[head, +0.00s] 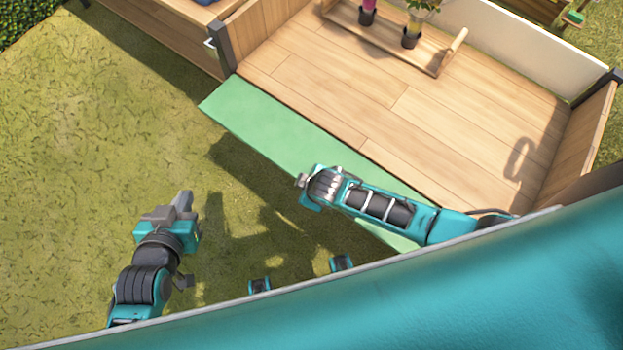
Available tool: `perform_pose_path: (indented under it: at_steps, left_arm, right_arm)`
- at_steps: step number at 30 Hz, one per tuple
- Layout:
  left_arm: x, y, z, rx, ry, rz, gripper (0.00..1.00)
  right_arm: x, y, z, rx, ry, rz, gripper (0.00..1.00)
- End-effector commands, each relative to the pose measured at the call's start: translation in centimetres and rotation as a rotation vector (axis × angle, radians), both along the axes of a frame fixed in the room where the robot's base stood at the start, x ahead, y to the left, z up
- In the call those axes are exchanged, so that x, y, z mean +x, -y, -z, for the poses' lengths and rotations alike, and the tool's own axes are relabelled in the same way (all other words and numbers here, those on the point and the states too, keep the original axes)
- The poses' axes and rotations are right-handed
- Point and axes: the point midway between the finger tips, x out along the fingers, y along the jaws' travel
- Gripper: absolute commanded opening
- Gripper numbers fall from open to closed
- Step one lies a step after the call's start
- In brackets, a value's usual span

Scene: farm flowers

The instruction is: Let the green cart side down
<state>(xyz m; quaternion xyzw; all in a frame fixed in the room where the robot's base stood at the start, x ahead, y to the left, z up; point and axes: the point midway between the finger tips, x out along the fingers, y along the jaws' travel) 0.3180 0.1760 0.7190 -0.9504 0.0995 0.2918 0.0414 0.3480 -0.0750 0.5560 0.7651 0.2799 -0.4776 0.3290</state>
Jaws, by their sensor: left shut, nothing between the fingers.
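The green cart side (265,122) shows as a flat panel along the near-left edge of the wooden cart bed (395,105). It is folded outward from the bed and down, over the grass; its exact tilt is hard to tell. My left gripper (186,200) is shut and empty over the grass, left of the panel and apart from it. My right arm (380,205) reaches across the panel from the right and covers part of it. Its end (308,187) is at the panel's outer edge; its fingers cannot be made out, and contact is unclear.
A wooden rack (447,58) with potted flowers (411,37) stands on the far part of the bed. A dark corner post with a latch (222,48) stands at the panel's left end. Open grass (90,140) lies left. A hedge (20,18) is top left.

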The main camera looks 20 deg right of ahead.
Motion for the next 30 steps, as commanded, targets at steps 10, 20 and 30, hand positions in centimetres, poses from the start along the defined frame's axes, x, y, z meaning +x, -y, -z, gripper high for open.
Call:
perform_pose_path:
  at_steps: [10, 20, 30]
  left_arm:
    - [-0.2, 0.0, 0.7, 0.0, -0.01, 0.001, 0.0]
    - [-0.3, 0.1, 0.6, -0.002, -0.01, 0.002, 0.0]
    - [-0.2, 0.2, -0.5, -0.003, -0.007, 0.003, 0.0]
  right_arm:
    - [-0.1, -0.1, 1.2, 0.0, 0.0, 0.0, 0.0]
    - [0.0, -0.1, 1.2, 0.001, 0.001, 0.0, 0.0]
    - [0.0, 0.1, 0.3, -0.001, 0.001, 0.0, 0.0]
